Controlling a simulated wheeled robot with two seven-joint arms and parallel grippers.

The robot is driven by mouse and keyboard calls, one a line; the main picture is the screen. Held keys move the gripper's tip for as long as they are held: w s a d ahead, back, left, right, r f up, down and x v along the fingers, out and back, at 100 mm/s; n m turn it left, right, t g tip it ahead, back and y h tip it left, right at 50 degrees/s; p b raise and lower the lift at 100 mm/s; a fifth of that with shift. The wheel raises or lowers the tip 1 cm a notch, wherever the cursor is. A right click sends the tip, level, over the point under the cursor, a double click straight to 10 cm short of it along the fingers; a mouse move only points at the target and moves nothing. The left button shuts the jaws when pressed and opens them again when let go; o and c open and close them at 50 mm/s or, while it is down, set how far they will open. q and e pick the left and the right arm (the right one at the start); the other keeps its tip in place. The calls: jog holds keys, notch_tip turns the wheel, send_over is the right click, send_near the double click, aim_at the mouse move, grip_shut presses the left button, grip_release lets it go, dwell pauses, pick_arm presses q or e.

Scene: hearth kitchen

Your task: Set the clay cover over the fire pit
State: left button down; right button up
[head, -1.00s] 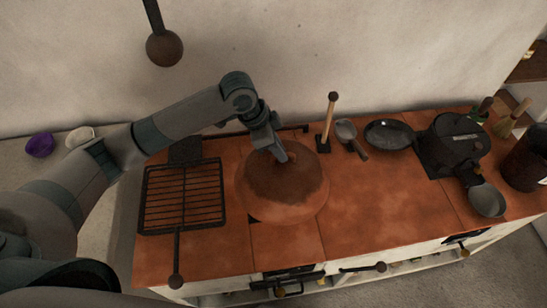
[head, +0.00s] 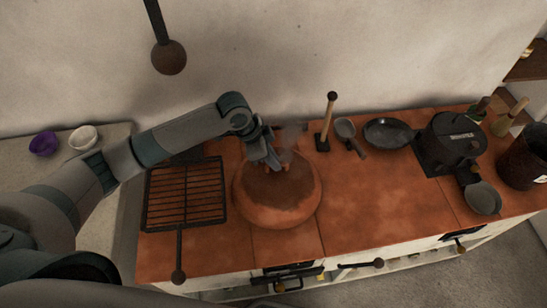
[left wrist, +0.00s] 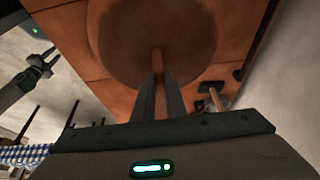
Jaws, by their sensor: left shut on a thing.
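The clay cover (head: 277,214), a round terracotta dome with a darkened top, is over the tiled hearth top in the middle of the head view. It also fills the upper middle of the left wrist view (left wrist: 120,50). My left gripper (head: 277,165) is above the cover, its fingers shut on the cover's handle. The handle shows between the fingertips in the left wrist view. I cannot tell whether the cover touches the tiles. My right gripper (left wrist: 42,64) appears open and empty, away from the hearth.
A grill rack (head: 185,195) lies left of the cover. A wooden-handled tool (head: 326,125), a small ladle (head: 346,130), a pan (head: 388,133) and a black pot (head: 452,143) stand to the right.

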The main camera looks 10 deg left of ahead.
pick_arm(q)
jog(key=shift+w, duration=0.1)
jog(key=shift+f, duration=0.2)
jog(key=c, duration=1.8)
grip_release()
